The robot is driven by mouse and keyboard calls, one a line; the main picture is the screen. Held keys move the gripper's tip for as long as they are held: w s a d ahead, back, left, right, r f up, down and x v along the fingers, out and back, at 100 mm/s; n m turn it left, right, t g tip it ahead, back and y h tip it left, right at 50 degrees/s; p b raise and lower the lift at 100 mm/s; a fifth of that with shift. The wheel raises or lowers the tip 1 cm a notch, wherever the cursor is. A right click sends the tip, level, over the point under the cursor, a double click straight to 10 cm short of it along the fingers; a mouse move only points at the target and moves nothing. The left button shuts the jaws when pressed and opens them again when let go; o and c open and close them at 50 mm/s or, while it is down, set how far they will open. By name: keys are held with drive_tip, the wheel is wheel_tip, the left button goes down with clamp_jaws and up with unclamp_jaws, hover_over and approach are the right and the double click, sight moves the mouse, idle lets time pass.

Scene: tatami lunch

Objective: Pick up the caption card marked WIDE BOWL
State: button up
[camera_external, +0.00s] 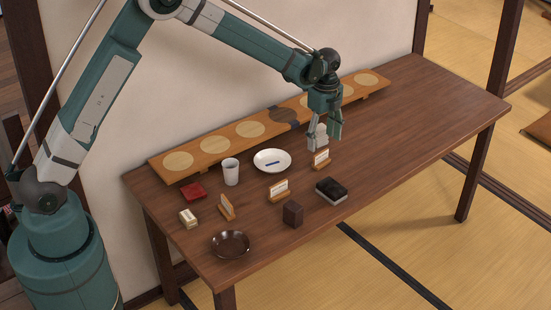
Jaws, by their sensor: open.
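Several small items stand on the brown wooden table, among them three caption cards in wooden stands. One card (321,158) is at the right, one card (279,189) is in the middle, and one card (226,205) is at the left. The lettering is too small to read, so I cannot tell which says WIDE BOWL. My gripper (325,136) is open and points down, just above and behind the right card. A pale grey object (319,139) shows at its fingers; whether they touch it is unclear.
A long board with round pale discs (214,145) runs along the back. A white dish (272,161), white cup (231,171), dark bowl (231,243), black-topped box (331,190), brown block (292,213) and red item (193,192) stand around the cards. The table's right side is clear.

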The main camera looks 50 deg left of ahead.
sight(322, 153)
drive_tip(key=shift+f, duration=0.5)
drive_tip(key=shift+s+d+f+b, duration=0.1)
drive_tip(key=shift+f+b, duration=0.2)
drive_tip(key=shift+f, duration=1.05)
drive_tip(key=shift+s+f+b, duration=0.1)
drive_tip(key=shift+f+b, duration=0.2)
drive_tip(key=shift+f, duration=1)
drive_tip(key=c, duration=0.9)
